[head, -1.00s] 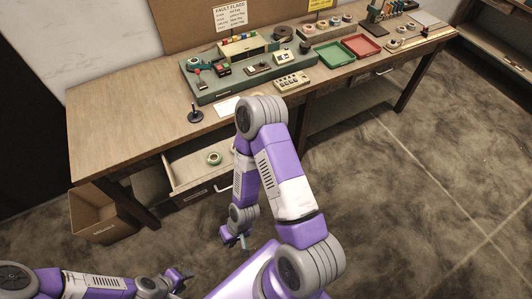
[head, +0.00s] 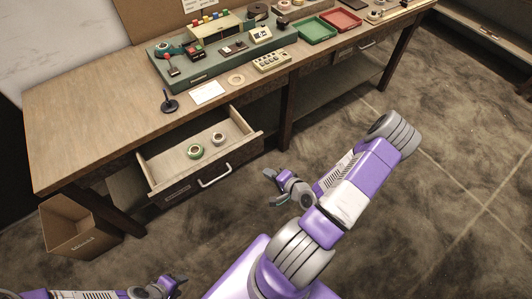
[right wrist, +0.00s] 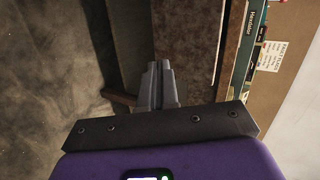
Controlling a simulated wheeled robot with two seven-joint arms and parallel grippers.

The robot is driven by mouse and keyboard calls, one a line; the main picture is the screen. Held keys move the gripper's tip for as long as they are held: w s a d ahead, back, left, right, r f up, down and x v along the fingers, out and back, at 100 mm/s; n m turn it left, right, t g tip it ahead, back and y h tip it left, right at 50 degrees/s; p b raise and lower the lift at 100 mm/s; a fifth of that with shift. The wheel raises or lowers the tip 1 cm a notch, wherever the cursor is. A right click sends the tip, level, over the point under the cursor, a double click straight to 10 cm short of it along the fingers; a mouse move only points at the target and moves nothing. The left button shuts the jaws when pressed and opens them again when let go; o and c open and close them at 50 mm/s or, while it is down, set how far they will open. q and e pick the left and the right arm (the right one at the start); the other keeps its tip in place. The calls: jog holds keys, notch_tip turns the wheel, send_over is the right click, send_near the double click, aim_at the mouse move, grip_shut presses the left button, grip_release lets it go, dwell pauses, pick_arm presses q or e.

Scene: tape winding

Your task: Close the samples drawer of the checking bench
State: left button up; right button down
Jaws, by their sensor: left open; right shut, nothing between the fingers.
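The samples drawer (head: 178,190) is pulled out from under the checking bench (head: 85,115) at the left. Its pale handle (head: 215,178) is on the front. A green-rimmed tape roll (head: 195,151) and a paler roll (head: 218,138) lie inside. My right gripper (head: 277,201) is to the right of the handle, apart from the drawer. Its fingers are together and empty in the right wrist view (right wrist: 158,68). My left gripper (head: 178,285) is open and empty at the bottom edge, away from the drawer; its fingertips are small in view.
A cardboard box (head: 78,230) stands on the floor left of the drawer. The benchtop holds a green fixture board (head: 200,70), a black stand (head: 169,102), a white card (head: 207,93) and green (head: 315,30) and red trays (head: 342,20). The floor in front is clear.

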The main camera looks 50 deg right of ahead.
jog(key=s+d+r+m+t+h+b, duration=0.1)
jog(key=s+d+r+m+h, duration=0.1)
jog(key=s+d, duration=0.25)
jog(key=b, duration=0.4)
send_near(261, 144)
jog(key=x, duration=0.5)
jog(key=shift+a+f, duration=0.1)
jog(key=shift+f, duration=0.35)
jog(key=shift+w+h+b, duration=0.35)
jog(key=shift+w+h, duration=0.05)
jog(key=shift+w, duration=0.25)
jog(key=shift+r, duration=0.1)
jog(key=shift+w+d+m, duration=0.1)
jog(key=shift+d+m, duration=0.1)
jog(key=shift+m, duration=0.1)
